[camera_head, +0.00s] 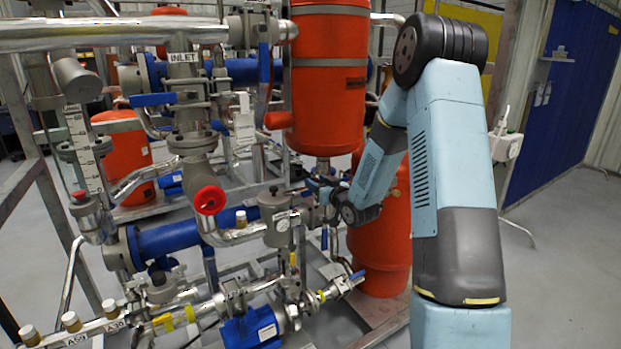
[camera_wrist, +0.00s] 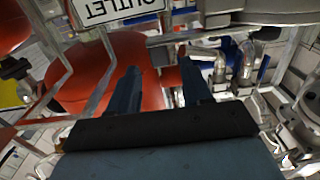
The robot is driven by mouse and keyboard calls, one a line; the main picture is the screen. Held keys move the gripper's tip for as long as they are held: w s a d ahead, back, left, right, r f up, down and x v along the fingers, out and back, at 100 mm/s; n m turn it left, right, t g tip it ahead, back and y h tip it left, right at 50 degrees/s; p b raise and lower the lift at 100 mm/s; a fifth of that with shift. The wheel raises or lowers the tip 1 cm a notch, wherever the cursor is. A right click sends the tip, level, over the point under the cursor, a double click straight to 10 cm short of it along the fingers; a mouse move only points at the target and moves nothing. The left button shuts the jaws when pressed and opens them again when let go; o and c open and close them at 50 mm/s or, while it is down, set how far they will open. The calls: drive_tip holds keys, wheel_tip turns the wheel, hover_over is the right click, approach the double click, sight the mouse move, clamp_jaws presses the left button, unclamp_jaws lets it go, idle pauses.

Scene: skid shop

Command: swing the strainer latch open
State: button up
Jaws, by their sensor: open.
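My gripper (camera_head: 313,187) is just right of and slightly above the pot's lid, in front of the pipe under the red tank. In the wrist view my gripper (camera_wrist: 160,84) has its two dark blue fingers apart, with nothing seen held between them. A red vessel shows behind the fingers.
An upper red tank (camera_head: 328,80) and a lower red tank (camera_head: 381,250) stand close to my arm. A red handwheel (camera_head: 209,200) and blue pipe lie left of the pot. An upside-down OUTLET sign (camera_wrist: 117,10) is at the wrist view's top. Open floor lies at right.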

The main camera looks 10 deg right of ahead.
sight(313, 179)
drive_tip(key=x, duration=0.5)
drive_tip(key=shift+w+a, duration=0.15)
drive_tip(key=shift+w, duration=0.15)
drive_tip(key=shift+c, duration=0.5)
clamp_jaws()
